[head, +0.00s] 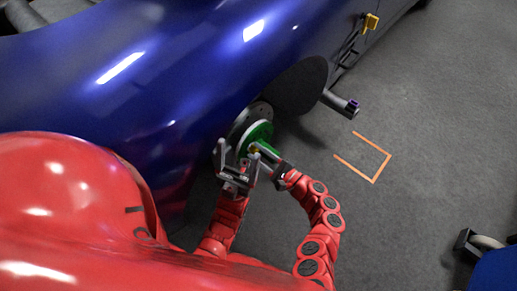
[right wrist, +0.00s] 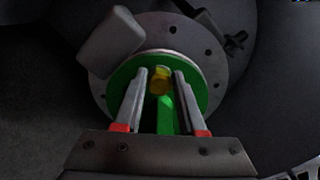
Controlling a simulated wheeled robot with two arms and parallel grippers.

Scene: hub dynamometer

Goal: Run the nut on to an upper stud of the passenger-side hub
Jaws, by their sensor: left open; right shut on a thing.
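The hub (head: 262,109) shows as a grey disc with a green plate (head: 261,130) on its face, beside the blue car body. In the right wrist view the pale hub flange (right wrist: 208,50) stands behind the green plate (right wrist: 118,78). My right gripper (head: 258,150) is at the plate, shut on the yellow nut (right wrist: 160,80); its fingers (right wrist: 160,74) flank the nut. A green bar (right wrist: 166,116) runs below the nut. My left gripper (head: 236,152) is open, just left of the right one. The stud behind the nut is hidden, so I cannot tell whether they touch.
The blue car body (head: 140,90) curves close along the left. A dark rounded panel (head: 300,85) and a grey tube (head: 340,103) lie beyond the hub. In the right wrist view a grey block (right wrist: 110,40) overlaps the flange's upper left. Grey floor with an orange outline (head: 374,181) is free at right.

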